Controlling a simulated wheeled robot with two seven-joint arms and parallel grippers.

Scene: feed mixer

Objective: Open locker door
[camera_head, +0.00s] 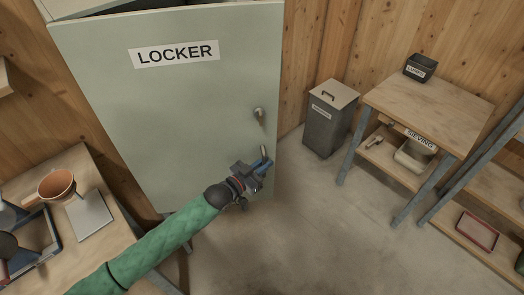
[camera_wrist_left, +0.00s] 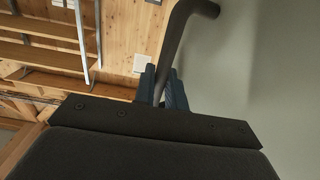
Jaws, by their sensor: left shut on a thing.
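The locker door (camera_head: 180,110) is a large pale grey-green panel with a white LOCKER label (camera_head: 174,53). A dark gap shows along its top edge, so it stands ajar. My left gripper (camera_head: 262,166) is at the door's lower right edge, shut on the door handle (camera_head: 265,152). In the left wrist view, the handle (camera_wrist_left: 176,45) is a dark bent bar between the blue fingers of my left gripper (camera_wrist_left: 162,88). The pale door surface (camera_wrist_left: 275,75) fills the right side there. My right gripper is not in view.
A dark bin (camera_head: 328,125) and a wooden workbench (camera_head: 430,105) stand to the right. A shelf rack (camera_head: 490,190) is at far right. The floor (camera_head: 310,220) between is clear.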

